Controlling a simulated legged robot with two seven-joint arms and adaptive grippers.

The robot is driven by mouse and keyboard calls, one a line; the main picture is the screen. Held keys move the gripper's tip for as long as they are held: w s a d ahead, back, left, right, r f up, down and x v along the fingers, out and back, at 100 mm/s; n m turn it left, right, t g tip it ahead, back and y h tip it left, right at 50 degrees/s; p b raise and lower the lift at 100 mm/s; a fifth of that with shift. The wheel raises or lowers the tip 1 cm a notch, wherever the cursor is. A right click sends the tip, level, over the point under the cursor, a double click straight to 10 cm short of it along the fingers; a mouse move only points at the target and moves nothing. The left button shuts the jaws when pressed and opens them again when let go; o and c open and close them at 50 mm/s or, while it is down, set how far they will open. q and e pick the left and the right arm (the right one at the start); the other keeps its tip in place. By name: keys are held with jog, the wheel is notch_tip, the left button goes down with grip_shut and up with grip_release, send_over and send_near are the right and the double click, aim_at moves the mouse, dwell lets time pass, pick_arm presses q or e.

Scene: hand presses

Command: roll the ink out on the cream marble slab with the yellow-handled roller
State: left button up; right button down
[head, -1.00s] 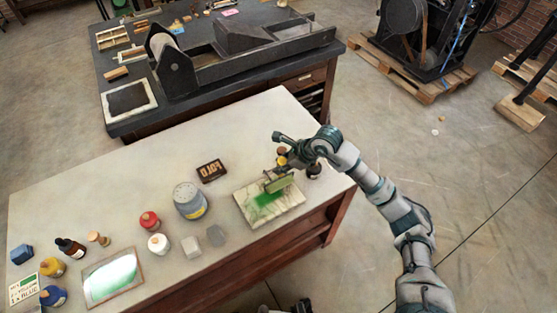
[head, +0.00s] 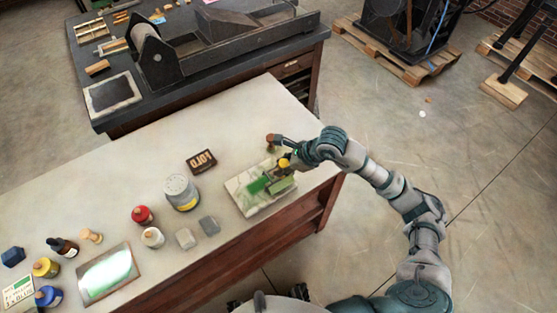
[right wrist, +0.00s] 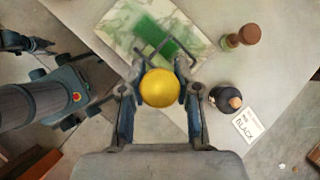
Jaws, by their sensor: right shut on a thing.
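The cream marble slab (head: 237,188) lies near the right end of the pale table, with a green ink patch (head: 258,185) on it. My right gripper (head: 291,161) is shut on the roller's yellow handle (head: 284,162). The roller's green drum (head: 282,186) is over the right part of the slab; I cannot tell whether it touches. In the right wrist view, the round yellow handle end (right wrist: 158,88) sits between the fingers (right wrist: 159,72), with the roller frame and green ink (right wrist: 150,30) beyond it.
A wooden-handled piece (right wrist: 240,37) and a black bottle (right wrist: 225,97) with a BLACK card (right wrist: 247,122) stand close beside the slab. A dark type block (head: 201,161) and a grey tin (head: 182,193) stand to its left. Several ink bottles fill the left end.

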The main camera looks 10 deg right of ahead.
jog(key=shift+s+d, duration=0.2)
jog(key=shift+s, duration=0.35)
jog(key=shift+w+a+b, duration=1.25)
jog(key=shift+w+a, duration=0.8)
jog(key=shift+w, duration=3.4)
jog(key=shift+s+d, duration=0.7)
jog(key=shift+s, duration=1.1)
jog(key=shift+s+d, duration=0.65)
jog(key=shift+s, duration=1.2)
jog(key=shift+s+d, duration=0.7)
jog(key=shift+s, duration=1.1)
jog(key=shift+r, duration=0.15)
